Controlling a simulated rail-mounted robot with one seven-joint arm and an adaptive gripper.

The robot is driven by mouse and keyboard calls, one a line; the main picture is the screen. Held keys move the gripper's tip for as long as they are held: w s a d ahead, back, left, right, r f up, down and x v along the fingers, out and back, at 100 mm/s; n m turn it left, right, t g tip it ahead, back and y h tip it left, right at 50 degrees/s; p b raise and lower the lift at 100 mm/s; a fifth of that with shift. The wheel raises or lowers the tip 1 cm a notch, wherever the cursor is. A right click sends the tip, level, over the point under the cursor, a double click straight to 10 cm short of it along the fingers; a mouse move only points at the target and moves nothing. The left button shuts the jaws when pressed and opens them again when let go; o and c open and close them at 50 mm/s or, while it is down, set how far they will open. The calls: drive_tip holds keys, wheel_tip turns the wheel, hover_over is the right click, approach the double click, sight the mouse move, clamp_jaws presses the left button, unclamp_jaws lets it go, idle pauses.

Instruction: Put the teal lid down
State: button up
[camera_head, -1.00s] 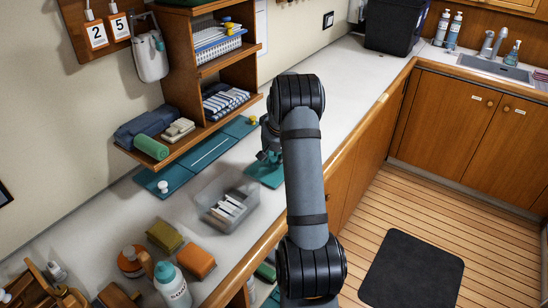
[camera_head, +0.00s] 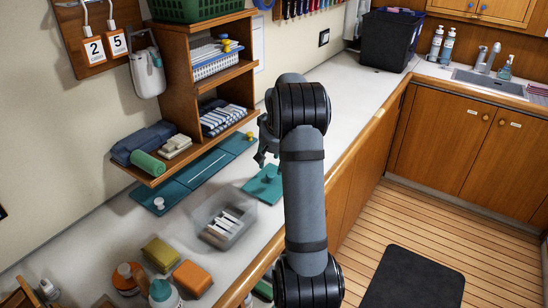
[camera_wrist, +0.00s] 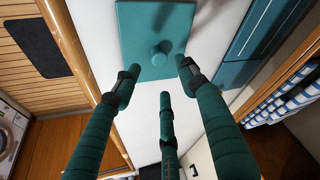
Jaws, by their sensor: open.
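The teal lid (camera_head: 263,186) lies flat on the white counter, to the right of the clear bin. In the wrist view the lid (camera_wrist: 135,43) is a square plate with a round teal knob (camera_wrist: 160,54). My gripper (camera_head: 265,156) is above and just behind the lid in the head view, partly hidden by my arm. In the wrist view its three teal-padded fingers (camera_wrist: 158,95) are spread and empty. The knob is beyond the fingertips, with clear space around it.
A clear bin (camera_head: 206,211) with white items stands left of the lid. Teal panels (camera_head: 187,182) lie along the wall below a wooden shelf (camera_head: 205,135). Sponges (camera_head: 192,278) and bottles are nearer. The counter is bare behind my arm.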

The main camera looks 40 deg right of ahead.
sight(271, 174)
drive_tip(key=shift+v, duration=2.4)
drive_tip(key=shift+f, duration=0.1)
drive_tip(key=p+x, duration=0.1)
drive_tip(key=x, duration=1.1)
drive_tip(key=shift+w+d+p, duration=0.1)
drive_tip(key=shift+d+p, duration=0.05)
drive_tip(key=shift+p, duration=0.15)
drive_tip(key=shift+r+b, duration=0.5)
drive_tip(key=shift+r, duration=1.05)
